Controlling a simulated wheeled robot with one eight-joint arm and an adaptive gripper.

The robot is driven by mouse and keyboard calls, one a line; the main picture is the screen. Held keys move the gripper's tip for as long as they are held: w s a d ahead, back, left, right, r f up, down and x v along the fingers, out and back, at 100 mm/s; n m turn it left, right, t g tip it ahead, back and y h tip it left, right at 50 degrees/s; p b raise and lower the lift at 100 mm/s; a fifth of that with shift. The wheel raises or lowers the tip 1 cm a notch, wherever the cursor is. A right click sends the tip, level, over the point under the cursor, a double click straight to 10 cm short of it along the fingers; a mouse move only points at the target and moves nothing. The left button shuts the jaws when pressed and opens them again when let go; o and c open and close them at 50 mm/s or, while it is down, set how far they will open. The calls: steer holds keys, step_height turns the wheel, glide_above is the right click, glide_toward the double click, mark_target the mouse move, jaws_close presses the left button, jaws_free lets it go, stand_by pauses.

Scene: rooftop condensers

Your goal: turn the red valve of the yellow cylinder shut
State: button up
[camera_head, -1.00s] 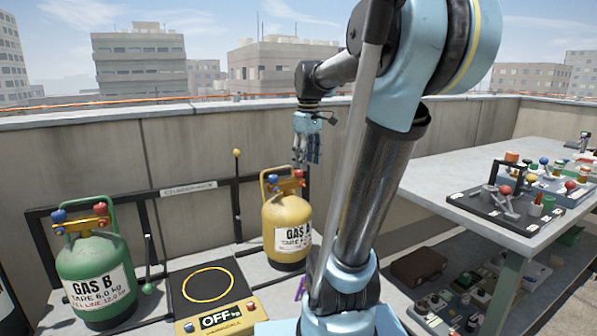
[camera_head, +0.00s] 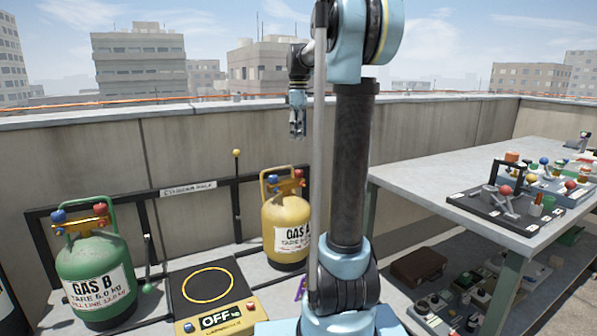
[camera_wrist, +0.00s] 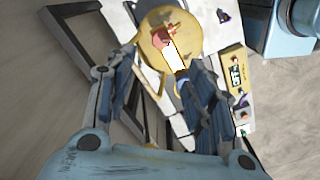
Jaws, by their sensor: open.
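The yellow cylinder (camera_head: 285,225), labelled GAS A, stands upright in the rack in the head view. Its red valve (camera_head: 299,174) is at the top right, beside a blue valve (camera_head: 273,179). My gripper (camera_head: 298,135) hangs above the cylinder, pointing down, apart from it and empty. In the wrist view the open fingers of my gripper (camera_wrist: 160,100) straddle the view toward the yellow cylinder (camera_wrist: 208,40) below. A reddish patch, likely the red valve (camera_wrist: 160,38), shows on its top; the blue valve is hard to make out there.
A green cylinder (camera_head: 95,270), GAS B, stands at the left. A scale (camera_head: 175,295) reading OFF lies between the cylinders. The black rack (camera_head: 100,205) runs behind them. A workbench (camera_head: 415,170) with parts is at the right. The parapet wall (camera_head: 200,150) is behind.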

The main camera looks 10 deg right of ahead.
mark_target(299, 173)
step_height(299, 173, down, 14)
steer(key=shift+f, duration=0.25)
stand_by(0.3)
steer(key=shift+c, duration=0.3)
steer(key=c, duration=1)
